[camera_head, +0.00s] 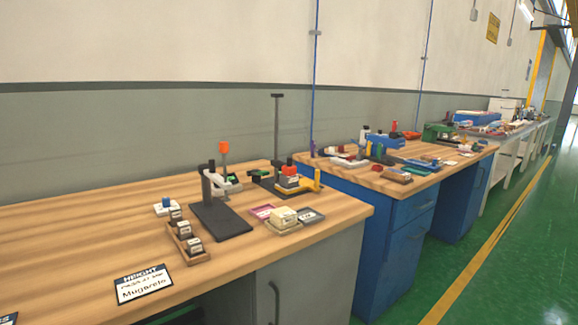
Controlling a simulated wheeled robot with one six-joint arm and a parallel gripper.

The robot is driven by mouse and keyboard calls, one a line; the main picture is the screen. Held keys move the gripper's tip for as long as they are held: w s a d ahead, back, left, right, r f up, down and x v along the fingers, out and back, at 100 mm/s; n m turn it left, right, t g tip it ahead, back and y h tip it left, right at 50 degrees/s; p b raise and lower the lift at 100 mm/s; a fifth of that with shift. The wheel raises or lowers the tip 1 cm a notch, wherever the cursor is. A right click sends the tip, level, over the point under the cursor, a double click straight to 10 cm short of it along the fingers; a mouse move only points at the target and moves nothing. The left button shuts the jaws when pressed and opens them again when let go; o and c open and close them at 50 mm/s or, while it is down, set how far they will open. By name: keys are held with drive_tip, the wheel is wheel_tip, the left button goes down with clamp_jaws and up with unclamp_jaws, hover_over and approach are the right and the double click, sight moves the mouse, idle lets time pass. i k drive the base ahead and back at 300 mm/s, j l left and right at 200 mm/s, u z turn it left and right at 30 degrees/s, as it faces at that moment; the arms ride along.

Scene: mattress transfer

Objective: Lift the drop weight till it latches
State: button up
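A tall dark post with a flat top bar (277,125) stands toward the back of the near wooden bench. At its foot sit a block with a red top (289,166) and a yellow upright part (317,180); the red-topped block may be the drop weight, but it is too small to be sure. To its left is a black stand (222,222) with a short upright. Behind it an orange knob (224,147) tops a thin rod. No latch can be made out. My gripper is not in view.
The near bench (80,235) bears a wooden rack of small weights (188,242), a HEIGHT card (143,284) and small trays (283,217). A blue bench (408,213) with many items stands to the right. Green floor (510,270) is clear there.

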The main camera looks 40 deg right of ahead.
sight(288, 169)
drive_tip(key=i+l, duration=0.4)
drive_tip(key=l, duration=0.15)
drive_tip(key=i+l, duration=0.4)
drive_tip(key=l, duration=0.15)
drive_tip(key=i+l, duration=0.35)
drive_tip(key=l, duration=0.2)
drive_tip(key=i+l, duration=0.4)
drive_tip(key=l, duration=0.15)
